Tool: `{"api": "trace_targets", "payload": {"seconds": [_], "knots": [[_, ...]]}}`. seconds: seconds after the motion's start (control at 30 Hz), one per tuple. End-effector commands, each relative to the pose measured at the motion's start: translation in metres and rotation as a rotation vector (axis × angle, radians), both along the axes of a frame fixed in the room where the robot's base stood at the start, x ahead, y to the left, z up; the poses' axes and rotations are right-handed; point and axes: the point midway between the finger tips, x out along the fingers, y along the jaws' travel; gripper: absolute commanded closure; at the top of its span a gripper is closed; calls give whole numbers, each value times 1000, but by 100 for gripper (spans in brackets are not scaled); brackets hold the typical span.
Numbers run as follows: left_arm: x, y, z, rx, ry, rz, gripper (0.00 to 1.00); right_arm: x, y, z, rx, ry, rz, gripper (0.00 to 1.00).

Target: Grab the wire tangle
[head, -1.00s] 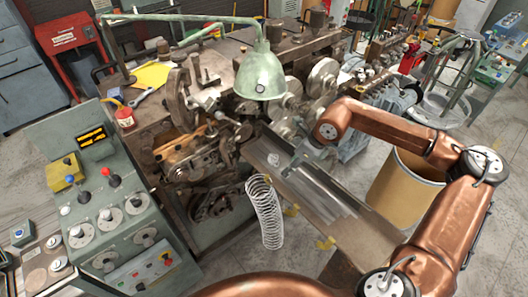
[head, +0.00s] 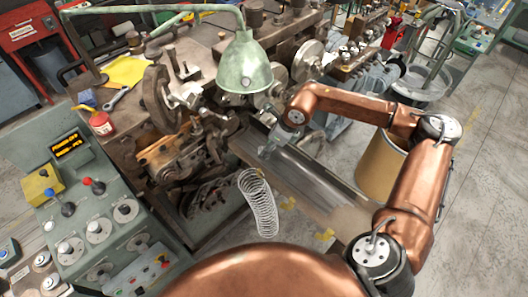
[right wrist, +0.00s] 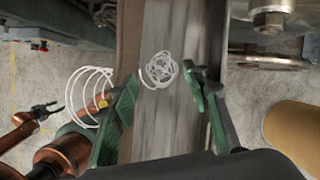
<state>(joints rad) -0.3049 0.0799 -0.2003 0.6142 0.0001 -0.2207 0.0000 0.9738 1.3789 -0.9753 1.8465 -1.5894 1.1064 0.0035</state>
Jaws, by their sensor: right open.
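The wire tangle (right wrist: 160,70) is a small loose ball of pale wire on the grey metal trough (head: 325,187). In the right wrist view it lies between and slightly beyond the fingertips of my right gripper (right wrist: 163,83). The green fingers are spread with a gap on both sides of it. In the head view my right gripper (head: 268,146) is low over the upper end of the trough, and I cannot make out the tangle there. A dark gripper on a copper arm, likely my left gripper (right wrist: 44,109), shows small at the left of the right wrist view; its jaws are unclear.
A long coil spring (head: 257,203) hangs beside the trough's left side and shows in the right wrist view (right wrist: 85,93). The green lamp (head: 244,68) hangs above the machine. A control panel (head: 92,220) stands at left, a tan drum (head: 380,168) at right.

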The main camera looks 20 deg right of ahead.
Motion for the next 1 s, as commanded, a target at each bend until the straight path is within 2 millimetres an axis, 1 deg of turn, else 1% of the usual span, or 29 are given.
{"api": "trace_targets", "payload": {"seconds": [0.03, 0.1, 0.2, 0.47, 0.9, 0.93, 1.0], "knots": [[1, 0, 6, 0, -2, 0, 60, 1, 3, -5, 1, 1, 2, 57], [3, 0, 7, -1, -4, 0, 60, 4, 4, -15, 2, 2, -1, 57], [6, 0, 8, -1, -8, -1, 60, 7, 6, -23, 2, 0, -1, 57], [12, -1, 8, -1, -17, -2, 60, 7, 5, -26, 1, -1, -3, 57], [11, -1, 8, -1, -15, -1, 60, 6, 4, -25, 1, 0, -4, 87], [11, -1, 8, -1, -15, -1, 60, 6, 4, -25, 1, 0, -4, 89], [10, -1, 8, -1, -14, -1, 60, 7, 4, -25, 1, 0, -4, 90]]}}
